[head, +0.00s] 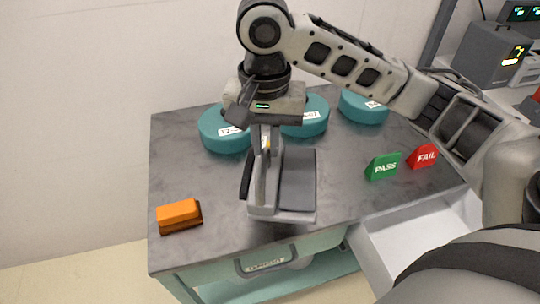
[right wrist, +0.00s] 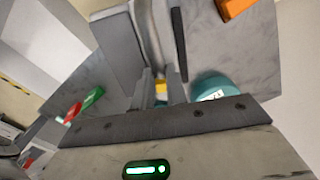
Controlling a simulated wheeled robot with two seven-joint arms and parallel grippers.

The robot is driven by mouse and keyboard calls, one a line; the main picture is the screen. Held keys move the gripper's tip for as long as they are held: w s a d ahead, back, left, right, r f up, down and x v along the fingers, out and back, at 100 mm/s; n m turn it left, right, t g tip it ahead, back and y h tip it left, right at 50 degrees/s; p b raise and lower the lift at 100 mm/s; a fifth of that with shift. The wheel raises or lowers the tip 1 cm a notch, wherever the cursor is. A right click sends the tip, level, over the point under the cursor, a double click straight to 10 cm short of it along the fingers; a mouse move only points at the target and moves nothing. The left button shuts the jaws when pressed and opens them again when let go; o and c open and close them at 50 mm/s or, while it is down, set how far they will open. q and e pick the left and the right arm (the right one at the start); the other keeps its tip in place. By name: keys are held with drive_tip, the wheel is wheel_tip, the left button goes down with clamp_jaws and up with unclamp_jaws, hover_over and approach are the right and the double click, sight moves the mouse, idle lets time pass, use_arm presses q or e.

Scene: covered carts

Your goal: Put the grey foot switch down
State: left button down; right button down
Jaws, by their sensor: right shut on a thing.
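The grey foot switch (head: 297,182) is in the middle of the head view, over the dark cart top (head: 344,201) near its front edge. It has a dark grey pad, a pale grey rim and a black strip on its left side. My right gripper (head: 265,140) points down and is shut on its far end. I cannot tell whether the switch touches the cart top. In the right wrist view the foot switch (right wrist: 120,45) extends from between the fingertips (right wrist: 161,88), with a small yellow part there. My left gripper is not in view.
Teal round lidded things (head: 223,130) stand along the back, partly behind my right arm. An orange block (head: 178,215) lies at the front left. Green PASS (head: 383,167) and red FAIL (head: 422,157) markers stand at the right. A white open bin (head: 415,236) is at the front right.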

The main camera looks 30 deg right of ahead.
sight(281, 166)
drive_tip(key=w+d+f, duration=0.1)
drive_tip(key=w+d+f+b, duration=0.1)
drive_tip(key=w+f, duration=0.1)
drive_tip(key=w+d+f+b, duration=0.1)
drive_tip(key=w+f, duration=0.1)
drive_tip(key=shift+d+f, duration=0.15)
drive_tip(key=shift+f, duration=0.05)
drive_tip(key=shift+w+d+f, duration=0.15)
drive_tip(key=shift+f, duration=0.15)
drive_tip(key=shift+w+d+f+b, duration=0.15)
drive_tip(key=shift+f+b, duration=0.1)
drive_tip(key=shift+b, duration=0.05)
wheel_tip(281, 166, down, 3)
drive_tip(key=shift+w+d+f, duration=0.1)
drive_tip(key=shift+w+f, duration=0.05)
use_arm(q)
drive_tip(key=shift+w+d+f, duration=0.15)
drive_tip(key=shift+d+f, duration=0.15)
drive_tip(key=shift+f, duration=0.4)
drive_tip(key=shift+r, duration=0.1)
use_arm(e)
drive_tip(key=c, duration=1.4)
unclamp_jaws()
drive_tip(key=shift+f, duration=0.15)
